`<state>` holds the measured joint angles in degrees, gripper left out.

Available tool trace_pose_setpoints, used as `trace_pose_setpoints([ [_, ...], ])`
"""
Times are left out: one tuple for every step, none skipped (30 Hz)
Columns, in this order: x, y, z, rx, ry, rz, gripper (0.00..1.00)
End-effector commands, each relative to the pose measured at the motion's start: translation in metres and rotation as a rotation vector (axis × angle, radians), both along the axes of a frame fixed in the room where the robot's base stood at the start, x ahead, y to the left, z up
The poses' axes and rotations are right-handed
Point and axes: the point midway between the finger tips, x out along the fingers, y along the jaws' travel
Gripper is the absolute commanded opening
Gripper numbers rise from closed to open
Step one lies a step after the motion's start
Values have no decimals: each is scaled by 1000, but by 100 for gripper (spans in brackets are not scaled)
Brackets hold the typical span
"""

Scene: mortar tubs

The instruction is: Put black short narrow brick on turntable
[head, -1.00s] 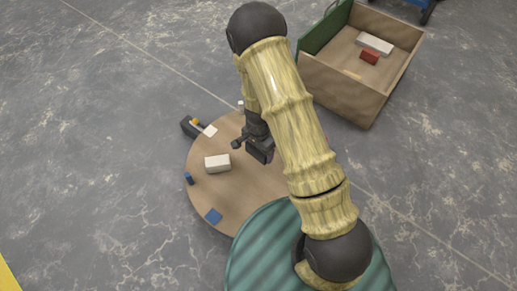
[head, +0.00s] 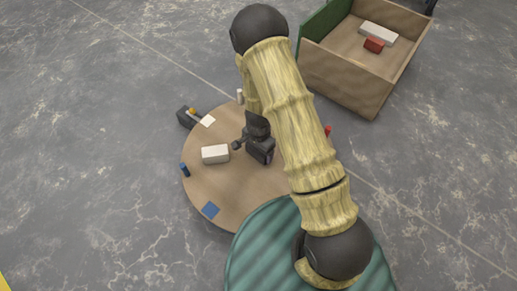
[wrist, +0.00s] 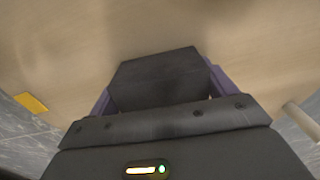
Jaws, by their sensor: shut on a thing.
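The turntable (head: 245,195) is a round tan disc left of centre in the head view; its wood-coloured top fills much of the wrist view (wrist: 70,45). My gripper (head: 260,152) is over the turntable, pointing down, right of a white brick. In the wrist view my gripper (wrist: 160,92) is shut on the black short narrow brick (wrist: 158,75), with a purple finger on each side. The brick's underside is hidden, so I cannot tell whether it touches the turntable. In the head view the brick is hard to separate from the dark gripper.
On the turntable are the white brick (head: 215,154), a blue square (head: 210,210), a blue cylinder (head: 184,170) and a white piece (head: 207,121). A dark block (head: 186,118) is at its left edge. A wooden box (head: 345,85) stands upper right. The turntable's front is clear.

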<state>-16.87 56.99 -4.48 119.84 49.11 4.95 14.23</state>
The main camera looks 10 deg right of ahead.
Motion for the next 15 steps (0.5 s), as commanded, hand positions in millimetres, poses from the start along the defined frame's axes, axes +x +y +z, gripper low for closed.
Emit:
trace_pose_setpoints([
  [0,0,1,1,-1,0,48],
  [0,0,1,1,-1,0,48],
  [0,0,1,1,-1,0,48],
  [0,0,1,1,-1,0,48],
  [0,0,0,1,-1,0,48],
  [0,0,0,1,-1,0,48],
  [0,0,0,1,-1,0,48],
  [0,0,-1,1,-1,0,48],
  [0,0,-1,1,-1,0,48],
  [0,0,-2,0,0,0,48],
  [0,0,-2,0,0,0,48],
  [0,0,-3,0,0,0,48],
  [0,0,-4,0,0,0,48],
  [0,0,-4,0,0,0,48],
  [0,0,-5,0,0,0,48],
])
